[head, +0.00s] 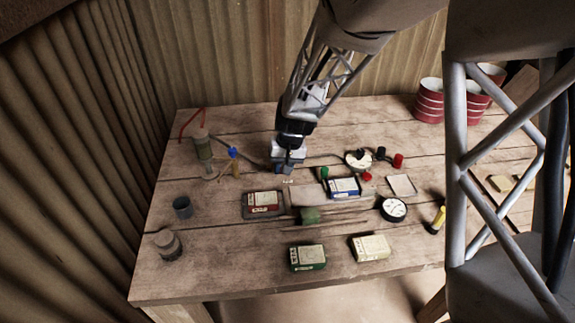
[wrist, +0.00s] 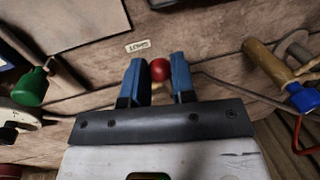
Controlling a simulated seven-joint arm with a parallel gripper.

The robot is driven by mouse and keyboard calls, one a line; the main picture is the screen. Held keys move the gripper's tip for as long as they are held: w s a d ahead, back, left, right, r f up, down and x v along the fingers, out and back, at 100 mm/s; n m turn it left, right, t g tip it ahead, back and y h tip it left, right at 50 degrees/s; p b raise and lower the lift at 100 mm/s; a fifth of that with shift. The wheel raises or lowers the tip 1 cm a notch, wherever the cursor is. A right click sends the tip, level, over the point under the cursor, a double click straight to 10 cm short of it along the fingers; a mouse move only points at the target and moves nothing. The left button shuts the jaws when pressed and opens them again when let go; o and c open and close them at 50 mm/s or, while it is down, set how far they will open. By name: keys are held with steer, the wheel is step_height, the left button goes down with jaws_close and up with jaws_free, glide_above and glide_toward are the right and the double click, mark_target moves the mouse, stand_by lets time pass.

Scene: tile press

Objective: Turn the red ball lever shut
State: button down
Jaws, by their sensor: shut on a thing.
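The red ball (wrist: 160,70) of the lever sits between the two blue fingers of my gripper (wrist: 153,76) in the wrist view. The fingers are closed about it, one on each side. A short brass-coloured piece shows just below the ball; the rest of the lever is hidden by my gripper. In the head view my gripper (head: 286,168) points down low over the table at its middle, and the ball is hidden there. A small printed label (wrist: 138,46) lies on the wood just beyond the ball.
A blue-knobbed brass valve (head: 235,160) stands left of my gripper. A green knob (head: 324,173) and a round gauge (head: 358,160) are to the right. A red-labelled box (head: 263,204) lies in front. Thin pipes run along the wood on both sides.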

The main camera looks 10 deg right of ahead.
steer(key=shift+a+m, duration=0.65)
steer(key=shift+m, duration=0.45)
steer(key=c, duration=1)
jaws_free()
steer(key=shift+o, duration=0.2)
steer(key=shift+r, duration=0.1)
steer(key=r, duration=0.3)
steer(key=d+r, duration=0.1)
steer(key=r, duration=0.3)
steer(key=shift+s+d+r, duration=0.1)
steer(key=shift+s+d, duration=0.1)
steer(key=shift+r, duration=0.15)
